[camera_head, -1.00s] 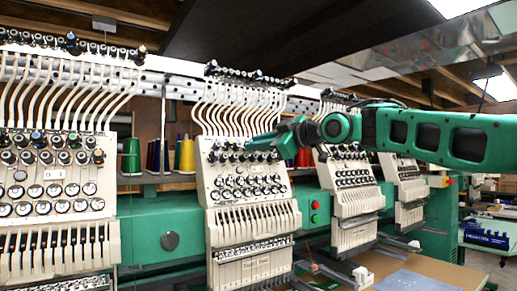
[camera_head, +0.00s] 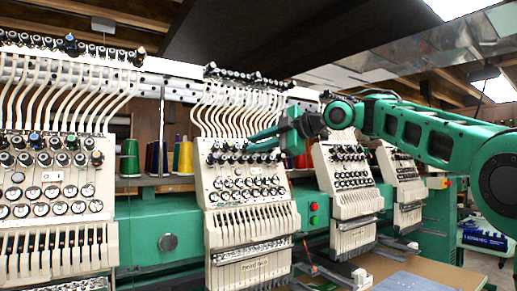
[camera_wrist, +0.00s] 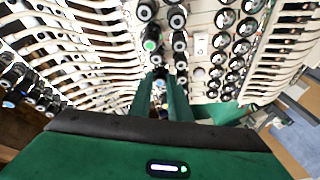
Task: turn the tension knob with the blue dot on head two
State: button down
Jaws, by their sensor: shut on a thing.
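Head two (camera_head: 245,190) is the cream head in the middle of the head view, with rows of dark tension knobs near its top. My gripper (camera_head: 252,143) reaches in from the right, its fingertips at the upper knob rows. In the wrist view, my two green fingers (camera_wrist: 160,82) close on a small dark knob (camera_wrist: 159,73), mostly hidden between them. A knob with a green dot (camera_wrist: 151,44) sits just beyond, and other dark knobs stand close beside.
White thread tubes (camera_head: 225,107) rise above head two. Another head (camera_head: 55,170) stands at left, and a third (camera_head: 347,185) at right under my arm. Thread cones (camera_head: 183,155) stand behind. Red and green buttons (camera_head: 314,213) sit on the green beam.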

jog(key=shift+w+d+r, duration=0.1)
jog(key=shift+w+d, duration=0.1)
jog(key=shift+d, duration=0.05)
jog(key=c, duration=1.6)
grip_release()
jog(key=shift+c, duration=0.2)
jog(key=shift+a, duration=0.1)
jog(key=shift+s, duration=0.1)
jog(key=v, duration=1)
jog(key=shift+s+d, duration=0.15)
jog(key=shift+d, duration=0.2)
